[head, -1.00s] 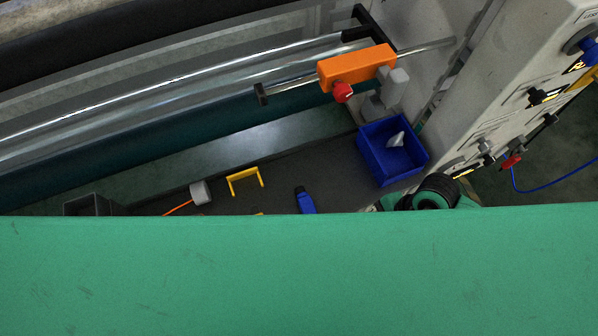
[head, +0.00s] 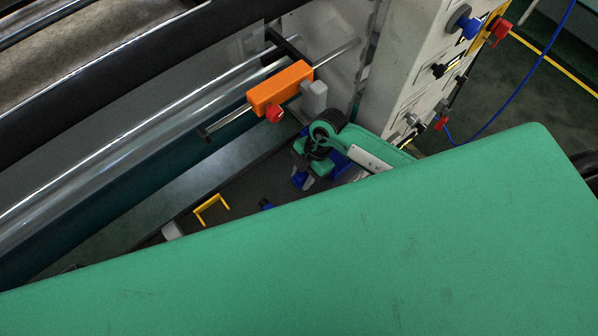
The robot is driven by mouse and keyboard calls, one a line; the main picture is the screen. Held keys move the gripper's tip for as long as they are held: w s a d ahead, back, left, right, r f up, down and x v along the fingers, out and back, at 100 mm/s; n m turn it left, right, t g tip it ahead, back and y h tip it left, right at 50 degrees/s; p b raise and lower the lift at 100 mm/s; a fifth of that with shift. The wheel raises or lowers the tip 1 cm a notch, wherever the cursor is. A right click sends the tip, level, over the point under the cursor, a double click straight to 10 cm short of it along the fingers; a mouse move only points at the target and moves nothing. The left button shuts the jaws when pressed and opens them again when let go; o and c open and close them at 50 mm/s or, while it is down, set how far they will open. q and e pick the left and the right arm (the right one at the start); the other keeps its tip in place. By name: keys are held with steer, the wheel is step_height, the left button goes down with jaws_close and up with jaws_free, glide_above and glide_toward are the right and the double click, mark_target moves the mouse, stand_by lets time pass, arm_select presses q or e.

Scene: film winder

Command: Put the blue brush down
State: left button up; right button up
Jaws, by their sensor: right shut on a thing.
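My right gripper (head: 306,178) hangs over the dark shelf (head: 238,192), in front of the blue bin (head: 340,162). It is shut on a small blue thing (head: 299,180), which I take for the blue brush. Gripper and arm cover much of it, and I cannot tell whether it touches the shelf. A second blue thing (head: 267,204) with a dark end lies on the shelf to the left, partly cut off by my own green body. My left gripper is out of view.
A yellow bracket (head: 211,208) and a pale block (head: 172,231) are on the shelf at left. An orange block (head: 280,87) with a red knob (head: 275,114) sits on a rod above. The white control panel (head: 412,70) stands at right. Some shelf is bare beside the bracket.

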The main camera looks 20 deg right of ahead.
mark_target(299, 178)
steer(key=shift+w+a, duration=0.2)
steer(key=shift+w, duration=0.3)
steer(key=shift+w+f+p, duration=0.1)
steer(key=shift+w+p, duration=0.1)
steer(key=shift+p, duration=0.3)
step_height(299, 178, down, 3)
steer(key=shift+r+p, duration=0.1)
steer(key=shift+p, duration=0.65)
steer(key=shift+f, duration=0.3)
steer(key=shift+f, duration=0.1)
steer(key=o, duration=0.9)
